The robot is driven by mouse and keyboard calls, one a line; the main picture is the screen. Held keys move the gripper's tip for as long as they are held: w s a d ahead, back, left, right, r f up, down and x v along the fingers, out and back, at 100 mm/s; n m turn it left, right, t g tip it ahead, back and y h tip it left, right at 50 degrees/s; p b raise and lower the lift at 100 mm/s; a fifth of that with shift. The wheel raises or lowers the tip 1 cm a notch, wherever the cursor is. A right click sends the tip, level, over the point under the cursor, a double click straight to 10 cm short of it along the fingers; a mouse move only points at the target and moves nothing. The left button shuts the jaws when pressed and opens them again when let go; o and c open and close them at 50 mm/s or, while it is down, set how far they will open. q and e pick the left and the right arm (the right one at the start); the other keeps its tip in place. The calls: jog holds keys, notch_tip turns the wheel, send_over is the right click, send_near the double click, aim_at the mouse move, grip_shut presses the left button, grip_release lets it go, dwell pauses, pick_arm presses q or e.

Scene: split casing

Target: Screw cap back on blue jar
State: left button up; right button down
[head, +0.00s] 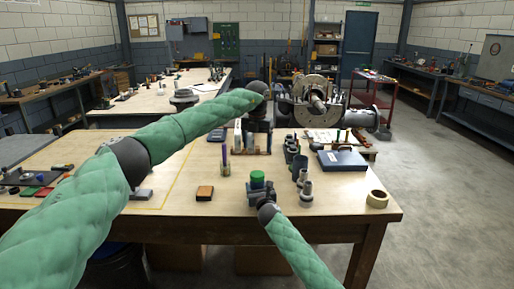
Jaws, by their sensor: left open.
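My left gripper (257,122) hangs at the end of the green-sleeved arm, over the far part of the table, in front of the metal casing. It is small and dark here, with nothing clearly held in it. My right gripper (262,191) is low over the near part of the table, right at a green round-topped piece (257,176). I cannot tell whether that piece is the cap or whether the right jaws grip what is below it. A blue jar cannot be made out; the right gripper hides that spot.
Grey cylindrical parts (305,189) stand just right of the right gripper. The front left-centre is mostly clear.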

jog(key=shift+f, duration=0.1)
jog(key=shift+c, duration=2.2)
grip_release()
jog(key=b+v, duration=0.1)
jog(key=v, duration=0.5)
jog(key=shift+d+f+b, duration=0.1)
jog(key=shift+b, duration=0.2)
jog(key=shift+v, duration=0.85)
